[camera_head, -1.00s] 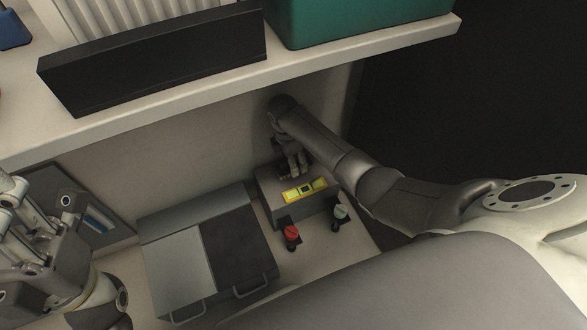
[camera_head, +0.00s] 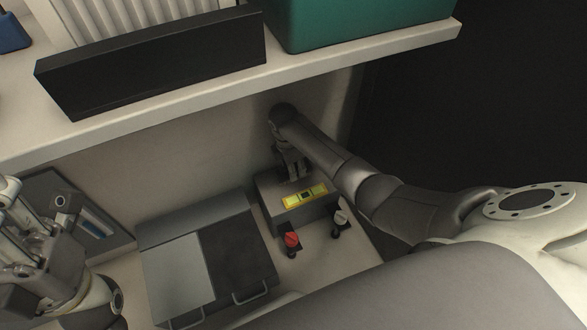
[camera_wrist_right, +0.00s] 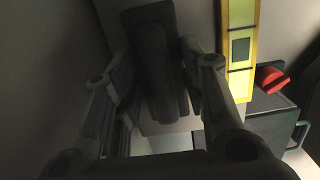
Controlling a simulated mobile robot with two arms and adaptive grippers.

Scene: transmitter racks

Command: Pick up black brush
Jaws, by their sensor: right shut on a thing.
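The black brush (camera_wrist_right: 152,25) is a dark, long shape in the right wrist view, between the two fingers of my right gripper (camera_wrist_right: 158,85). The fingers are shut on it. In the head view my right gripper (camera_head: 291,166) points down at the back of the grey box, beside the yellow level; the brush is hard to make out there against the dark fingers. My left gripper (camera_head: 28,255) is at the left edge, away from the brush, and its fingers are partly cut off.
A yellow level (camera_head: 305,195) lies on the grey box (camera_head: 300,214). A red-topped knob (camera_head: 291,240) and a grey-topped one (camera_head: 341,217) stand in front. A flat grey case (camera_head: 175,265) lies to the left. A shelf (camera_head: 350,57) with a green bin (camera_head: 360,22) overhangs behind.

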